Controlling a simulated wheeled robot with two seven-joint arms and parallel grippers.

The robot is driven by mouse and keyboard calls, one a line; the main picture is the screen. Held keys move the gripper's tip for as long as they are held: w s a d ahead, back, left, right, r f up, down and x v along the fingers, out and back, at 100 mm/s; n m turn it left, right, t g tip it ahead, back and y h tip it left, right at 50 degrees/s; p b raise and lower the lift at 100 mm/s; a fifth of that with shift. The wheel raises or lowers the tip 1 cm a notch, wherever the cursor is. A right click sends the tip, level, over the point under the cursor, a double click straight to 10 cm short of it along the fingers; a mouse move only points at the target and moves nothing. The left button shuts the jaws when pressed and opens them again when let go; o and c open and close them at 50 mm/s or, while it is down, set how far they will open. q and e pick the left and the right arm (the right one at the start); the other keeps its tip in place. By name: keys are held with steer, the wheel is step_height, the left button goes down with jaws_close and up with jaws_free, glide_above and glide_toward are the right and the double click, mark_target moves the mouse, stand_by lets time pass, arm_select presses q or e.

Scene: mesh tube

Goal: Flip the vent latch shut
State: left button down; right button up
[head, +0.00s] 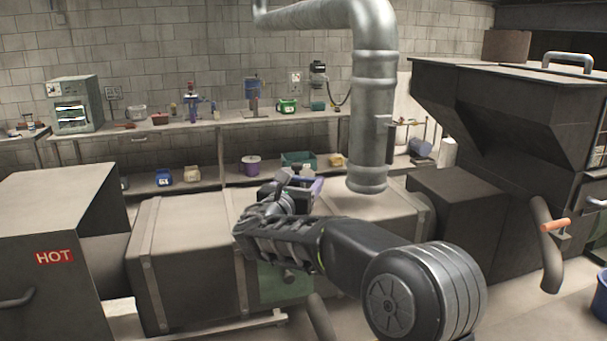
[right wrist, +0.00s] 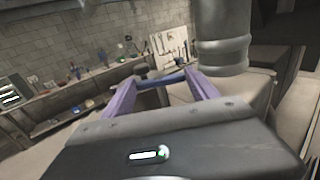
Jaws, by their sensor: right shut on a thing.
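My right gripper (head: 300,184) is over the top of the long grey box-shaped housing (head: 190,245), left of the vertical metal duct (head: 372,120). Its purple fingers in the right wrist view (right wrist: 164,80) stand apart, with a short dark blue bar (right wrist: 168,79) spanning between their tips. The gripper is shut on this bar, which seems to be the vent latch. My gripper and arm hide the latch's base and the housing around it in the head view, so I cannot tell its angle. My left gripper is in neither view.
A dark box marked HOT (head: 55,257) stands at left. A large dark hopper-like machine (head: 510,130) stands at right. A workbench (head: 200,127) with tools runs along the back wall.

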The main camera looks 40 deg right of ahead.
steer(key=m+g+h, duration=0.1)
steer(key=g, duration=0.1)
steer(key=m+g+h, duration=0.1)
steer(key=m+g, duration=0.1)
steer(key=w+m+g, duration=0.1)
steer(key=g, duration=0.1)
steer(key=shift+a+r+h, duration=0.1)
steer(key=shift+a+h, duration=0.2)
steer(key=shift+h, duration=0.1)
steer(key=shift+m+g, duration=0.8)
steer(key=shift+g, duration=0.4)
steer(key=shift+w+m+g+h, duration=0.15)
steer(key=shift+m+g+h, duration=0.15)
steer(key=shift+m+g, duration=0.25)
steer(key=shift+g, duration=0.25)
steer(key=o, duration=1.4)
steer(key=shift+c, duration=0.2)
